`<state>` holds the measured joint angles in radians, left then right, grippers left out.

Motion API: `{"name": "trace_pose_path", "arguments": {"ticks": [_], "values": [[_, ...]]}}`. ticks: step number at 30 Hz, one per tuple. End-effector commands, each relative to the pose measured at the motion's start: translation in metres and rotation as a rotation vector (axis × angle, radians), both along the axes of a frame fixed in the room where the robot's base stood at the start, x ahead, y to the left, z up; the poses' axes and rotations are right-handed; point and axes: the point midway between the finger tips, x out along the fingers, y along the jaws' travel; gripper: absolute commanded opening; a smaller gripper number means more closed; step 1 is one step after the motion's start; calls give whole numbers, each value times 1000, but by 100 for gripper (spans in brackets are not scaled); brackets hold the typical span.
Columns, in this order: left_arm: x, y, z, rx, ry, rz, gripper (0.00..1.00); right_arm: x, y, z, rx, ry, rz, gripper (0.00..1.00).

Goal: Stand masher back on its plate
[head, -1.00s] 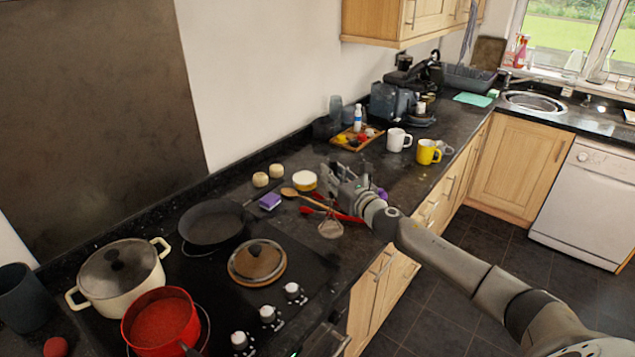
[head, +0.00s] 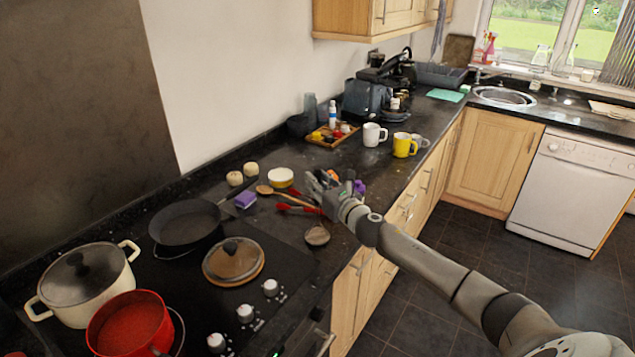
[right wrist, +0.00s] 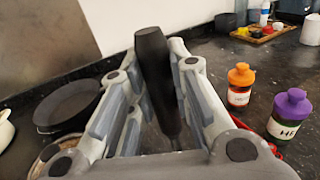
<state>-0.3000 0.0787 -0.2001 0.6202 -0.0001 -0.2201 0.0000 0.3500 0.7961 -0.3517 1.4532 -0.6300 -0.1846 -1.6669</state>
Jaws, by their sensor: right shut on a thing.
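The masher's black handle (right wrist: 155,75) stands between the fingers of my right gripper in the right wrist view, tilted slightly. My right gripper (head: 320,187) is shut on it over the counter's front part in the head view. The masher's lower end is hidden in the wrist view. A small round disc (head: 317,236) shows just below the gripper in the head view, right of the hob; I cannot tell whether it is the masher's head or the plate. My left gripper is out of view.
An orange-capped jar (right wrist: 241,86) and a purple-capped jar (right wrist: 289,115) stand right of the gripper. Red-handled utensils (head: 298,207) and a wooden spoon (head: 280,193) lie left of it. A black pan (head: 185,224) and a lidded pan (head: 233,262) are on the hob.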

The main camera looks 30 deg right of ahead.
Motion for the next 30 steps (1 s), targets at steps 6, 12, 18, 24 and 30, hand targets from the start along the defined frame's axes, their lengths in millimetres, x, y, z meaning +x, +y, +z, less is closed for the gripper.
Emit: {"name": "trace_pose_path", "arguments": {"ticks": [6, 12, 18, 24, 30], "values": [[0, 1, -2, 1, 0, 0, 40, 0, 0, -2, 0, -1, 0, 0], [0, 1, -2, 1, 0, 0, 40, 0, 0, -2, 0, -1, 0, 0], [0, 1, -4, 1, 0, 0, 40, 0, 0, -4, 0, -1, 0, 0], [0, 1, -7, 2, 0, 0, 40, 0, 0, -8, 1, 0, 0, 0], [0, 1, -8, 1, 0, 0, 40, 0, 0, -8, 1, -1, 0, 26]]}}
